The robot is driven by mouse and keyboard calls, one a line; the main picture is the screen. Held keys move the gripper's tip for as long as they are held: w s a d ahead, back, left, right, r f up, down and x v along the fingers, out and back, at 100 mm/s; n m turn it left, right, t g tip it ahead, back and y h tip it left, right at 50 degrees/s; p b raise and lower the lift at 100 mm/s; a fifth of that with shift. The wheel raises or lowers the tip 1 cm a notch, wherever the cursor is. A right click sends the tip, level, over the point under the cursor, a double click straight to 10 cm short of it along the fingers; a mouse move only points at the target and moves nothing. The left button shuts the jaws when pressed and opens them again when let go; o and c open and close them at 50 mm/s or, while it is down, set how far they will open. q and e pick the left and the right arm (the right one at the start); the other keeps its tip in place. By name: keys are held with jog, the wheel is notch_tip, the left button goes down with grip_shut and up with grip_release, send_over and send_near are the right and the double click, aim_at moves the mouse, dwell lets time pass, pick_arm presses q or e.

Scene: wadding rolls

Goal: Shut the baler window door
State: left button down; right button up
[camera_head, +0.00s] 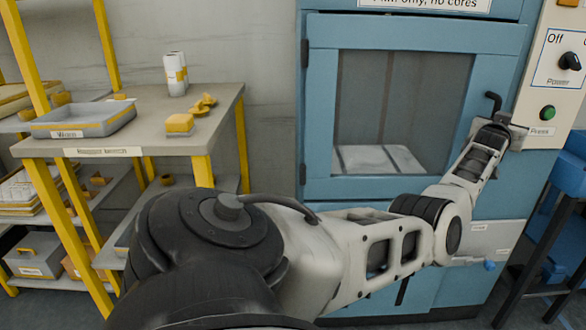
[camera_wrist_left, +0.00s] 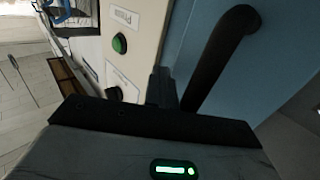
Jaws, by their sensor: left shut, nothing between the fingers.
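The baler window door (camera_head: 316,110) is a blue frame around a glass pane, with dark hinges along its left side. It looks nearly flush with the baler front; I cannot tell whether a small gap is left. Its black bar handle (camera_head: 492,102) is at the right edge, and shows large in the left wrist view (camera_wrist_left: 222,52). My left arm crosses the head view from the lower left. My left gripper (camera_head: 512,131) is at the door's right edge, just below the handle top. Its shut, empty fingers (camera_wrist_left: 165,90) are close beside the handle; contact is unclear.
Right of the door is a cream control panel (camera_head: 540,95) with a black power knob (camera_head: 570,61) and green button (camera_head: 547,113). A blue stand (camera_head: 565,180) is at far right. A workbench (camera_head: 215,103) with a grey tray (camera_head: 85,119) is at left.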

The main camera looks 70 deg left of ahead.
pick_arm(q)
jog(key=shift+s+a+r, duration=0.2)
jog(key=shift+a, duration=0.35)
jog(key=shift+s+a+r, duration=0.2)
jog(key=shift+a, duration=0.3)
pick_arm(e)
jog(key=shift+w, duration=0.1)
pick_arm(q)
jog(key=shift+y, duration=0.3)
pick_arm(e)
jog(key=shift+a+f, duration=0.1)
jog(key=shift+f, duration=0.05)
pick_arm(q)
jog(key=shift+r, duration=0.1)
jog(key=s+d+f+p, duration=0.1)
jog(key=s+d+p, duration=0.2)
jog(key=d, duration=1.2)
jog(key=shift+d+p, duration=0.15)
jog(key=shift+p, duration=0.3)
pick_arm(e)
notch_tip(320, 180, up, 7)
jog(key=d+t, duration=0.1)
jog(key=shift+s, duration=0.35)
